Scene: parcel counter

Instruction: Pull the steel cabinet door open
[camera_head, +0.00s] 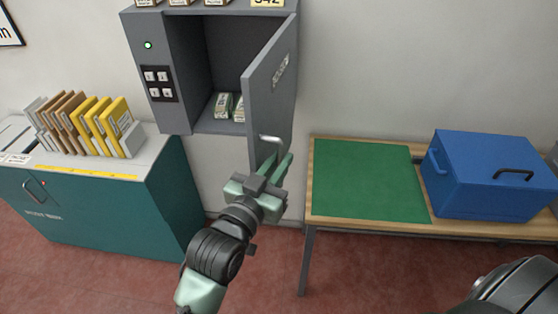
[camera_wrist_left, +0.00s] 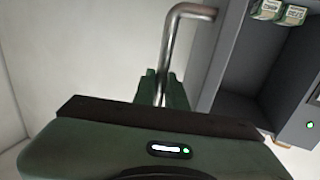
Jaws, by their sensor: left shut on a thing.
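The grey steel cabinet (camera_head: 185,70) hangs on the wall with its door (camera_head: 267,85) standing partly open, hinged on the right. Inside, small banded bundles (camera_head: 224,105) lie on the cabinet floor; they also show in the left wrist view (camera_wrist_left: 280,12). My left gripper (camera_head: 272,168) is shut on the door's bar handle (camera_head: 270,140), near the door's lower edge. In the left wrist view the metal handle (camera_wrist_left: 178,50) runs down between my green fingers (camera_wrist_left: 160,90). My right gripper is out of view; only a dark part of my body shows at the lower right.
A teal counter (camera_head: 90,215) with yellow, brown and white envelopes (camera_head: 90,120) stands left. At right a wooden table (camera_head: 330,222) bears a green mat (camera_head: 365,180) and a blue box (camera_head: 485,175). Red floor between counter and table looks clear.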

